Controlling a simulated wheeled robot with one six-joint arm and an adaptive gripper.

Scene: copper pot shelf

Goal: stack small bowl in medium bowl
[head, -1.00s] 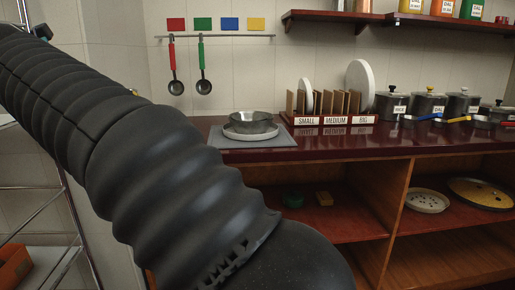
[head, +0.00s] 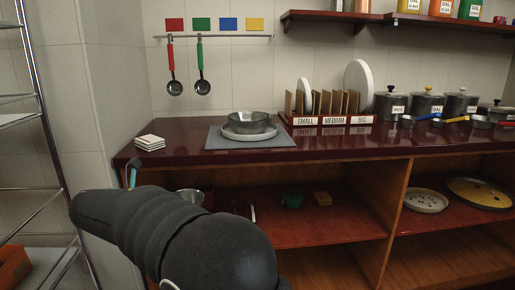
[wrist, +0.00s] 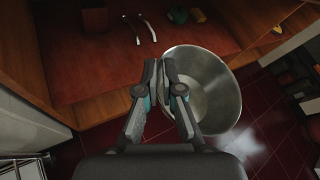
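The small bowl (wrist: 215,88), a shiny metal bowl, is at my gripper (wrist: 161,72) in the wrist view. The fingers are closed on its near rim, and the bowl hangs over the red tiled floor in front of the lower shelf. In the head view part of this bowl (head: 190,196) shows behind my arm, which hides the rest and most of the gripper. The medium bowl (head: 248,122), also metal, sits on a pale plate (head: 262,136) on the grey mat (head: 216,138) on the counter.
White square tiles (head: 150,142) are stacked at the counter's left end. A plate rack (head: 330,120) stands right of the mat, with pots beyond. A wire rack stands left.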

